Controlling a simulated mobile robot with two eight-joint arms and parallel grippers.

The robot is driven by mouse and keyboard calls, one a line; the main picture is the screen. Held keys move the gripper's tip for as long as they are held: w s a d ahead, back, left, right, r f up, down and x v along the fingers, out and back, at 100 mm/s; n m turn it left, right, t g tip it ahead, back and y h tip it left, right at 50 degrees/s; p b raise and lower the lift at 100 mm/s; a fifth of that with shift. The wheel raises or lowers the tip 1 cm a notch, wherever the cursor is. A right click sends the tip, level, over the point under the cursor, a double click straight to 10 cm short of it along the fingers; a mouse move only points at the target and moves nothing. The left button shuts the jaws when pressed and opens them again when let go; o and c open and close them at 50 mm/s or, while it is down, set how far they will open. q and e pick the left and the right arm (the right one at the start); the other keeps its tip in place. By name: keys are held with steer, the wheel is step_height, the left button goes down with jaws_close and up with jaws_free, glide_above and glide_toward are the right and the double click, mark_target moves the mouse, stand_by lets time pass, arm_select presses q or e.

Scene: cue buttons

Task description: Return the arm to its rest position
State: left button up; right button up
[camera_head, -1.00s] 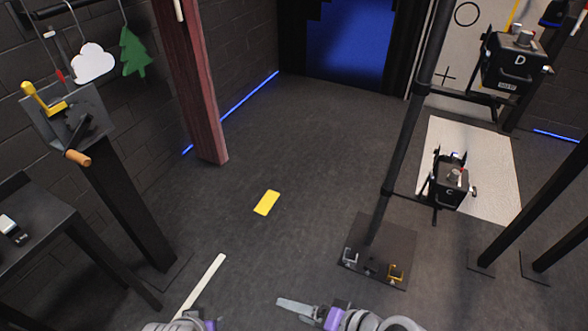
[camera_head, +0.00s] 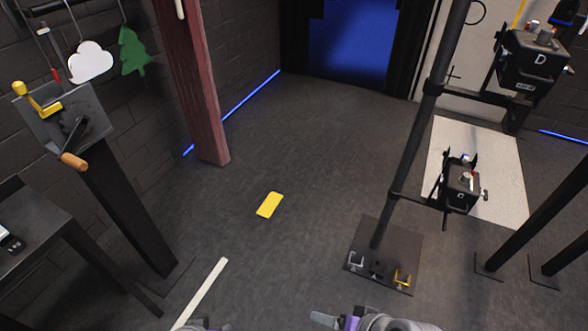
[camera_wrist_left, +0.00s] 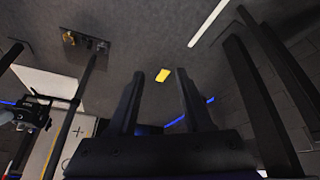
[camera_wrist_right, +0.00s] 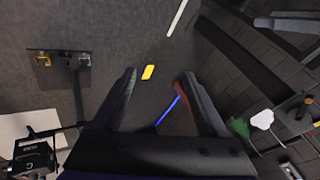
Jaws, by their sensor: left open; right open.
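My right gripper (camera_wrist_right: 160,75) is open, with both dark fingers apart and nothing between them in the right wrist view. My left gripper (camera_wrist_left: 162,77) is open and empty in the left wrist view. In the head view my left arm barely shows at the bottom edge. Neither gripper touches anything.
A crank panel (camera_head: 60,118) stands on a post at left, beside a dark table (camera_head: 45,235). At right are a black pole, box D (camera_head: 533,65) and box C (camera_head: 460,188). A yellow floor plate (camera_head: 270,205) lies mid-floor. The floor between is clear.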

steer(key=d+f+n+h, duration=0.2)
steer(key=d+h, duration=0.3)
steer(key=d, duration=0.4)
arm_select(q)
step_height(320, 180, up, 16)
steer(key=w+p, duration=0.3)
steer(key=p, duration=1)
steer(key=shift+a+f+m, duration=0.25)
steer(key=shift+a+m, duration=0.1)
steer(key=shift+m, duration=0.05)
arm_select(e)
step_height(320, 180, up, 14)
steer(key=w, duration=0.1)
steer(key=shift+w+d+r, duration=0.15)
steer(key=shift+w+d, duration=0.05)
steer(key=shift+w, duration=0.1)
arm_select(q)
steer(key=shift+s, duration=0.15)
arm_select(e)
steer(key=shift+s, duration=0.1)
